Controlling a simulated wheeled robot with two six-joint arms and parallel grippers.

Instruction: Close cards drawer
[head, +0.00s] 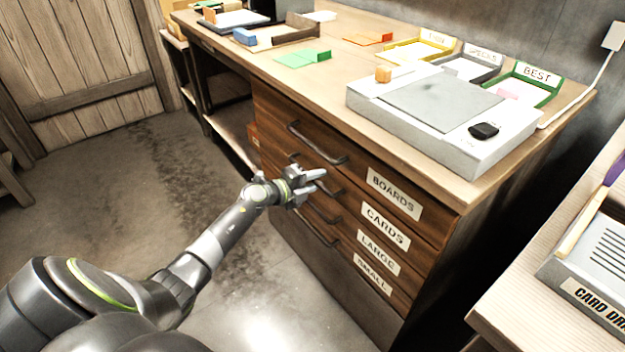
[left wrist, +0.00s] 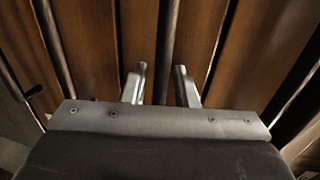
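The cards drawer (head: 385,230) is the second front from the top in the wooden cabinet, with a white CARDS label. Its front looks close to level with its neighbours, but a brown edge shows at the cabinet's left, and I cannot tell which drawer it belongs to. My left gripper (head: 322,181) is in front of the drawer at its dark bar handle, partly hiding it. In the left wrist view the gripper's two fingers (left wrist: 162,84) are apart, with a dark bar (left wrist: 168,45) running between them. I cannot tell whether they touch it. My right gripper is out of view.
The boards drawer (head: 405,190) is above; the large (head: 378,255) and small (head: 372,275) drawers are below. A grey device (head: 440,105) and labelled trays stand on the cabinet top. A side table with a grey tray (head: 590,260) is at right. The floor at left is clear.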

